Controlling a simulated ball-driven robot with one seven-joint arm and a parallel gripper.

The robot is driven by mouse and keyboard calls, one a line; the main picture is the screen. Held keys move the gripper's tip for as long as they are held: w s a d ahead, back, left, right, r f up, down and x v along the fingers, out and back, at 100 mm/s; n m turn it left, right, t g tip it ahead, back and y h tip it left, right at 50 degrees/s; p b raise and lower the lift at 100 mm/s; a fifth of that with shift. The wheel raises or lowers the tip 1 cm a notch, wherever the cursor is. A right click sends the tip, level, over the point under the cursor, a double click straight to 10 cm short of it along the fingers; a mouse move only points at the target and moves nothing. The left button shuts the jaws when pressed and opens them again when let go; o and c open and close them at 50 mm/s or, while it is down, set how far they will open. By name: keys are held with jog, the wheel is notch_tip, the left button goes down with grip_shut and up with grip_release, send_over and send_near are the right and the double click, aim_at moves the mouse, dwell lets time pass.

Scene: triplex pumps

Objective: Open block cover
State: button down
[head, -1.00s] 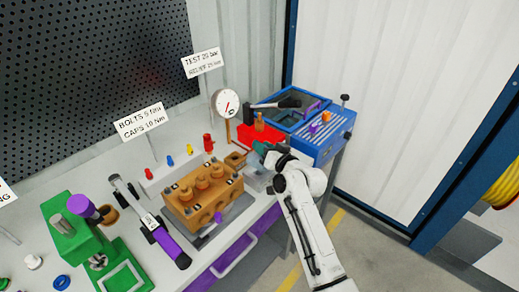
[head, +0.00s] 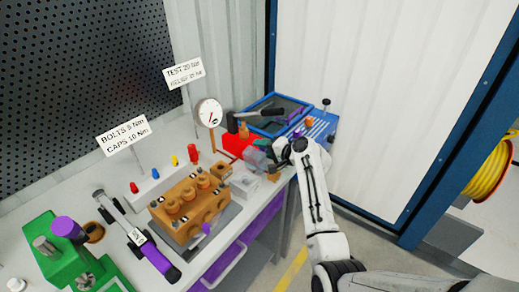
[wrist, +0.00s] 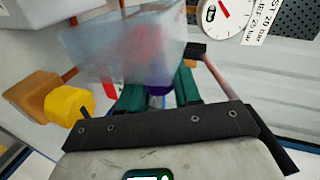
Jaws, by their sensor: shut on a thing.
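The block cover (head: 254,159) is a translucent, greyish panel. In the head view it stands tilted up above a pale box (head: 245,183) on the bench, just left of my gripper (head: 265,148). In the wrist view the cover (wrist: 120,45) fills the upper left, with red showing blurred through it. My gripper (wrist: 158,92) has green fingers closed around a small purple knob (wrist: 157,89) at the cover's edge. Whether the cover is joined to the box cannot be told.
An orange pump block (head: 188,207) stands left of the box. A pressure gauge (head: 208,112) and a red tool base (head: 238,144) are close behind the cover. A blue tray (head: 275,110) with a dark-handled tool is at the back right. The floor right of the bench is clear.

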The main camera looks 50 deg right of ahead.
jog(key=shift+d+f+m+y, duration=0.4)
jog(key=shift+d+f+m, duration=0.25)
jog(key=shift+m, duration=0.25)
jog(key=c, duration=0.9)
grip_release()
jog(key=shift+o, duration=0.2)
jog(key=b+v, duration=0.1)
jog(key=v, duration=0.9)
jog(key=shift+s, duration=0.35)
